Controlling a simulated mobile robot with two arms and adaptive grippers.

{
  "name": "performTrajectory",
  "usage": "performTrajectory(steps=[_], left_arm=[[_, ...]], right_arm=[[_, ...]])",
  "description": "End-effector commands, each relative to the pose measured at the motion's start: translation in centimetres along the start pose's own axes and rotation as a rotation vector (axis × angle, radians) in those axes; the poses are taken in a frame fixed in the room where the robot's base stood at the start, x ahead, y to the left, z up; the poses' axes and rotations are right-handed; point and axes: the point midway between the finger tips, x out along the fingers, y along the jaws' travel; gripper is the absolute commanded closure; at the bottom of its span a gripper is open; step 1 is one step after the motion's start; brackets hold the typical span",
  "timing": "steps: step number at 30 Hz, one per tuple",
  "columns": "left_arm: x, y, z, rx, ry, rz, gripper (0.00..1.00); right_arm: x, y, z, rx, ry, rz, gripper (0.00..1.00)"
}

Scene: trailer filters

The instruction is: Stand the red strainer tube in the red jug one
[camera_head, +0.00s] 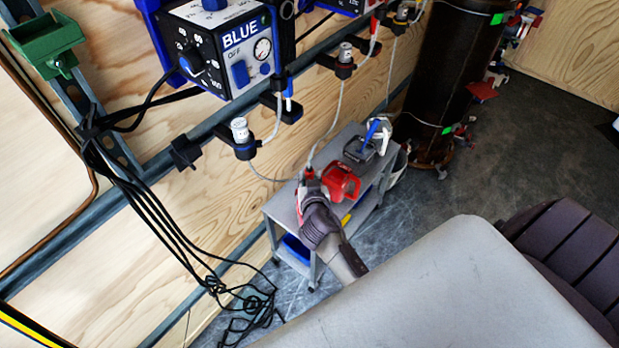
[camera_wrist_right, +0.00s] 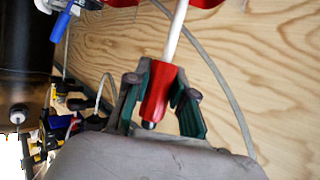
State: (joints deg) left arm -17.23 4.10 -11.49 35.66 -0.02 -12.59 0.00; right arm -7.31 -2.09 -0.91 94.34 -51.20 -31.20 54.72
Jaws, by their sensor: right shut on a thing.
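My right gripper (camera_head: 308,183) is over the near left end of the grey cart. Its green-padded fingers (camera_wrist_right: 160,105) are shut on the red strainer tube (camera_wrist_right: 158,92), which has a dark tip and a pale hose at its other end. In the head view a small red part of the strainer tube (camera_head: 309,173) shows at the fingertips. The red jug (camera_head: 342,182) stands on the cart just right of the gripper. The gripper and arm partly hide its near side. The strainer tube appears beside the jug; its exact height is unclear. My left gripper is not in view.
The grey cart (camera_head: 284,205) stands along the wooden wall. A grey jug (camera_head: 358,151) with a blue-handled item is farther back on it. Pale hoses hang from wall holders (camera_head: 343,66). A dark cylinder (camera_head: 445,80) stands behind. Black cables (camera_head: 150,200) hang at the left.

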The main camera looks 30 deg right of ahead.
Motion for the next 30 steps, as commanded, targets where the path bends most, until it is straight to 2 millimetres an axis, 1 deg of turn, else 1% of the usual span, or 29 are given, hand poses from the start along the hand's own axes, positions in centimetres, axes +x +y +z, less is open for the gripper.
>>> performTrajectory(steps=[1, 2, 6, 7, 13, 14, 16, 19, 23, 30], left_arm=[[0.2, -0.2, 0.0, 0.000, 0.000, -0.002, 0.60], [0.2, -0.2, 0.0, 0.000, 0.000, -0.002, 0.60], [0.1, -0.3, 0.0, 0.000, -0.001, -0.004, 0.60], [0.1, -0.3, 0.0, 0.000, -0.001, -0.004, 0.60], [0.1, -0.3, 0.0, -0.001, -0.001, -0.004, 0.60], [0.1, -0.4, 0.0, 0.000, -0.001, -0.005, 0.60], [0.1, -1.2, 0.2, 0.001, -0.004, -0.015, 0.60], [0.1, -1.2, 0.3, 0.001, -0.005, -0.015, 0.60], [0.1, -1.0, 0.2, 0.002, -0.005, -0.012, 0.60], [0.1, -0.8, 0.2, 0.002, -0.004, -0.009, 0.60]], right_arm=[[0.1, 0.0, 0.1, 0.001, 0.001, 0.000, 1.00], [0.1, 0.0, 0.1, 0.001, 0.001, 0.000, 0.75], [0.0, 0.0, 0.0, 0.000, 0.001, 0.000, 0.52], [0.0, 0.0, 0.0, 0.000, 0.001, 0.000, 0.47], [0.0, 0.0, 0.1, 0.000, 0.001, 0.000, 0.47], [0.0, 0.0, 0.1, 0.000, -0.001, 0.000, 0.47], [0.0, 0.0, 0.1, 0.000, -0.001, 0.000, 0.47], [-0.6, 0.0, 0.2, 0.001, -0.002, -0.001, 0.47], [-2.3, 0.0, 0.2, 0.002, -0.002, -0.001, 0.47], [-6.0, 0.0, 0.2, 0.002, -0.001, -0.001, 0.47]])
